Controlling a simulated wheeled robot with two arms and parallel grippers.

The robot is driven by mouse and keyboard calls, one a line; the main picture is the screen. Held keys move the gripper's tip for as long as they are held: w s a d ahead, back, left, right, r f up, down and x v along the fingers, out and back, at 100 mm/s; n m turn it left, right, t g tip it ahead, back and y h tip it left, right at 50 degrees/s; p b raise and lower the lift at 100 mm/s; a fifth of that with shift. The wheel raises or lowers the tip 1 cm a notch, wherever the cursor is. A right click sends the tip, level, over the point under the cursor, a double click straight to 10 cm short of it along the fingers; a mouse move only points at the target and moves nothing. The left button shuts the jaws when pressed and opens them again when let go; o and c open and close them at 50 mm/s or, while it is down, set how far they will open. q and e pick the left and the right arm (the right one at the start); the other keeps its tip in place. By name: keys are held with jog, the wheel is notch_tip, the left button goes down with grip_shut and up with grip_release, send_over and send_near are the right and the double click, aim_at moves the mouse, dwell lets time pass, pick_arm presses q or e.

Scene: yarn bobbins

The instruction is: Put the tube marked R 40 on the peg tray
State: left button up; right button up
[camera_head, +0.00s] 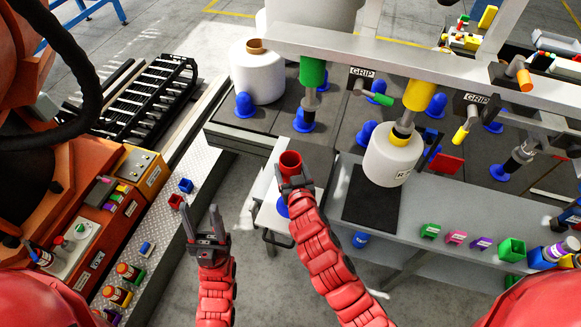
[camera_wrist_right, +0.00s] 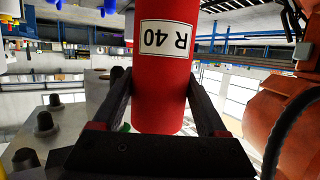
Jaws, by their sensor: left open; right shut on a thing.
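My right gripper (camera_head: 293,184) is shut on the red tube (camera_head: 290,162), holding it roughly upright with its open top showing. In the right wrist view the red tube (camera_wrist_right: 162,85) sits between the two dark fingers, and its white label reads R 40 upside down. Below and beside this gripper is a small white surface (camera_head: 264,190) with a blue peg (camera_head: 283,207), partly hidden by my right arm; I cannot tell whether this is the peg tray. Dark panels with several blue pegs (camera_head: 303,122) lie behind it. My left gripper (camera_head: 203,226) is open and empty, left of the tube.
A large white bobbin (camera_head: 258,78) stands on the dark panels at the back. Another white bobbin (camera_head: 392,160) hangs under the grey overhead beam (camera_head: 400,60), right of the tube. A grey shelf (camera_head: 415,222) with small coloured blocks is at the right. An orange control panel (camera_head: 100,220) is at the left.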

jog(key=shift+f+b, duration=0.1)
jog(key=shift+b, duration=0.25)
notch_tip(320, 180, down, 7)
jog(key=b, duration=0.7)
jog(key=shift+f, duration=0.2)
jog(key=shift+f+b, duration=0.35)
jog(key=o, duration=1.3)
jog(key=shift+s, duration=0.1)
jog(key=p+v, duration=0.4)
jog(key=v, duration=1.3)
jog(key=shift+s, duration=0.1)
